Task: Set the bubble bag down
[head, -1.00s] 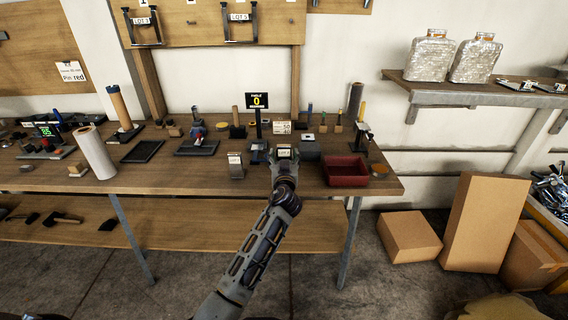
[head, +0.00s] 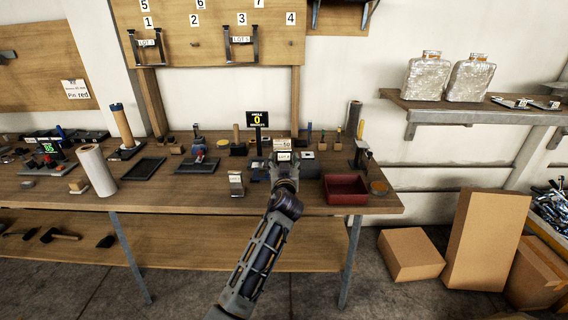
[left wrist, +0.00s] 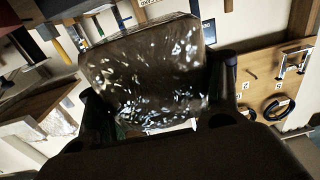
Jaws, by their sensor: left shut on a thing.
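In the left wrist view, the bubble bag (left wrist: 150,70) is a shiny, see-through pouch with bright glints, tilted in front of the camera. My left gripper (left wrist: 160,108) is shut on it, with one dark finger at each side. In the head view, my left gripper (head: 285,172) is over the right half of the wooden workbench (head: 200,203), just left of a red tray. The arm and gripper hide most of the bag there. I cannot tell whether the bag touches the bench. My right gripper is not in view.
The red tray (head: 346,188) stands near the bench's right end. A black display sign (head: 257,119) and several small tools stand behind the gripper. A small metal stand (head: 236,183) is to its left. Silver wrapped bottles (head: 425,76) sit on the wall shelf. Cardboard boxes (head: 411,255) stand on the floor.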

